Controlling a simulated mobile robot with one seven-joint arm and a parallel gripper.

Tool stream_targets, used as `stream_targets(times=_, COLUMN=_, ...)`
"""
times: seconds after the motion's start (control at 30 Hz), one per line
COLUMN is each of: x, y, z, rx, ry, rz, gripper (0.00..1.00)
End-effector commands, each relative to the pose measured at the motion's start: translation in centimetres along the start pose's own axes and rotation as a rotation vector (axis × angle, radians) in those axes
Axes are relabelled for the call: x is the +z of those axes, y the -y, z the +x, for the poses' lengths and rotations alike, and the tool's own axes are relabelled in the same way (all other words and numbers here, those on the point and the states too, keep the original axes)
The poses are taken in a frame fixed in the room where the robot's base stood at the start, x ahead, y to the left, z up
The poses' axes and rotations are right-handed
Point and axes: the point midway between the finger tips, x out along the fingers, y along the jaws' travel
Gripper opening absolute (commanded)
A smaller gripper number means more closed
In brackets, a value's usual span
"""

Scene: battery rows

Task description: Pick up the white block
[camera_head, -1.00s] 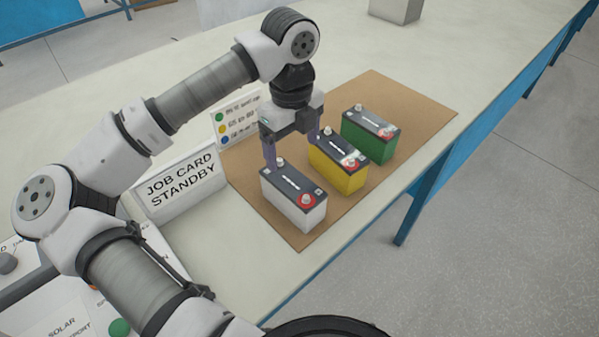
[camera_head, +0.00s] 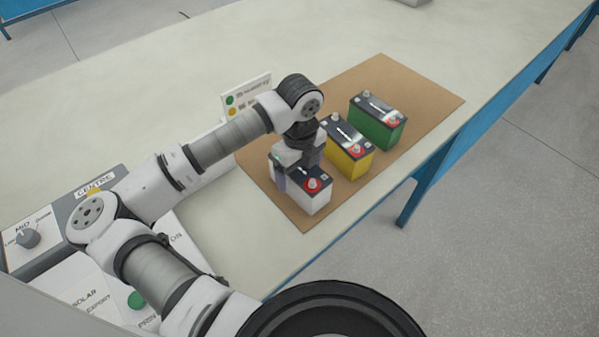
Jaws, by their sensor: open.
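The white block (camera_head: 309,201) is a white battery with a dark top and a red terminal. It stands upright on the brown mat (camera_head: 427,108), nearest the front left of the row. My gripper (camera_head: 297,172) is open and low over the white block, pointing down. One finger shows against the block's left side. The other finger is mostly hidden behind the wrist and the block. I cannot tell whether the fingers touch the block.
A yellow battery (camera_head: 347,160) stands just right of the white one, and a green battery (camera_head: 377,127) stands beyond it. A card with coloured dots (camera_head: 245,96) stands behind my arm. A control panel (camera_head: 60,235) is at the left. The table's right edge is close.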

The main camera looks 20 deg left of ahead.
Motion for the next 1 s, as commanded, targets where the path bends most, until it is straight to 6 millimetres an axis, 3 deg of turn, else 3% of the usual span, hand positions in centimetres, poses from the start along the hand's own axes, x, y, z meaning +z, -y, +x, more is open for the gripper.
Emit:
stream_targets(times=0.13, x=0.0, y=0.0, z=1.4, rx=0.0, ry=-0.001, rz=0.0, gripper=0.85)
stream_targets(times=0.4, x=0.0, y=0.0, z=1.7, rx=0.0, ry=0.001, rz=0.0, gripper=0.82)
stream_targets(times=1.0, x=0.0, y=0.0, z=1.6, rx=0.0, ry=0.001, rz=0.0, gripper=0.03)
